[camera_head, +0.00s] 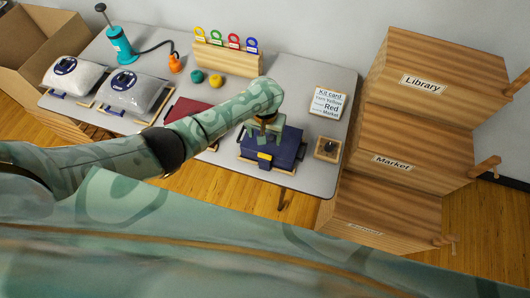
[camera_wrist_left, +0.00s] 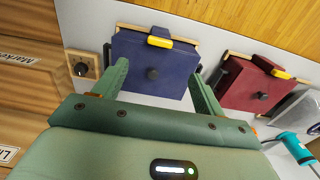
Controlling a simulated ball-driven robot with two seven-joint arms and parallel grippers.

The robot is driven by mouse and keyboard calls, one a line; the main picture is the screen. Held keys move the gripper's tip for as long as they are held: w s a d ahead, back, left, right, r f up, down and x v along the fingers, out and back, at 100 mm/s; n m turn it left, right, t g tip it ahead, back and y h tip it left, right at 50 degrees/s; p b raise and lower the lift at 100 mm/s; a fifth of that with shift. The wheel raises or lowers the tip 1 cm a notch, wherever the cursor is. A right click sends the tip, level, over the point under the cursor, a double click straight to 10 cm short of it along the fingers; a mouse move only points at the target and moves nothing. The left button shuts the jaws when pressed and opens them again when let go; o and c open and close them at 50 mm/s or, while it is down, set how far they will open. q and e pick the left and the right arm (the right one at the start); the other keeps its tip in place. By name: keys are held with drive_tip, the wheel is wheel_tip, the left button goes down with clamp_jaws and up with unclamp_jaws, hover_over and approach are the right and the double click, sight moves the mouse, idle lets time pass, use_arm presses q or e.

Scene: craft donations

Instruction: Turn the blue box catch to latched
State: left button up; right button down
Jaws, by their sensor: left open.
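The blue box (camera_head: 285,149) sits at the front right of the table with its lid down. Its yellow catch (camera_head: 264,156) is at the front edge, and also shows in the left wrist view (camera_wrist_left: 160,42), lying roughly along that edge. I cannot tell whether it is latched. My left gripper (camera_head: 264,138) is over the box, open and empty. In the left wrist view its fingers (camera_wrist_left: 158,76) appear either side of the lid, apart from the catch. My right gripper is not in view.
A red box (camera_wrist_left: 245,85) with a yellow catch is beside the blue box, partly behind my arm in the head view. A small dial block (camera_head: 327,149) is to the right. Wooden cabinets (camera_head: 405,125) stand beyond the table. Two bags (camera_head: 133,91) lie left.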

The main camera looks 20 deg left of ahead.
sight(265, 155)
use_arm(q)
wheel_tip(265, 155, down, 13)
drive_tip(key=b, duration=0.7)
drive_tip(key=shift+r, duration=0.15)
drive_tip(key=c, duration=1)
